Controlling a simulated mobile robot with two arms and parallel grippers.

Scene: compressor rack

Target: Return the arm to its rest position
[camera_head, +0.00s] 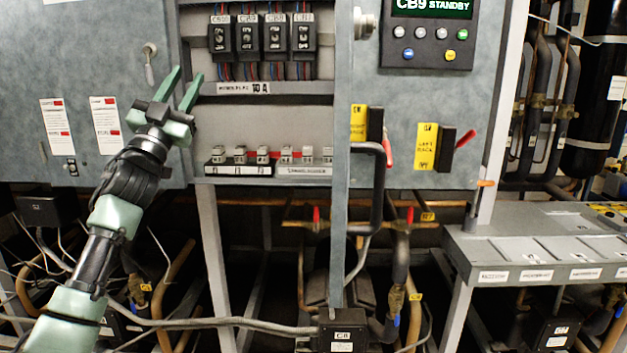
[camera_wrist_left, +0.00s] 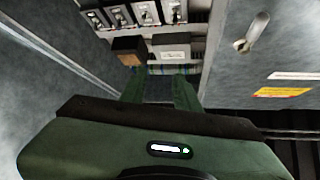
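My left arm (camera_head: 108,222) comes in from the lower left in the head view and reaches up in front of the electrical cabinet (camera_head: 105,60). My left gripper (camera_head: 186,74) is at its end, beside the left edge of the open breaker bay. Its two green fingers point up and stand apart, with nothing seen between them. In the left wrist view the fingers of the left gripper (camera_wrist_left: 158,82) are also apart, with a panel behind them. Whether they touch the cabinet I cannot tell. My right gripper is in neither view.
Black breakers (camera_head: 262,38) sit in the bay above a row of terminals (camera_head: 268,154). A key-like handle (camera_head: 150,65) is near my gripper. A display panel (camera_head: 430,32), red-levered switches (camera_head: 440,148) and a grey shelf (camera_head: 545,245) are to the right. Pipes and cables run below.

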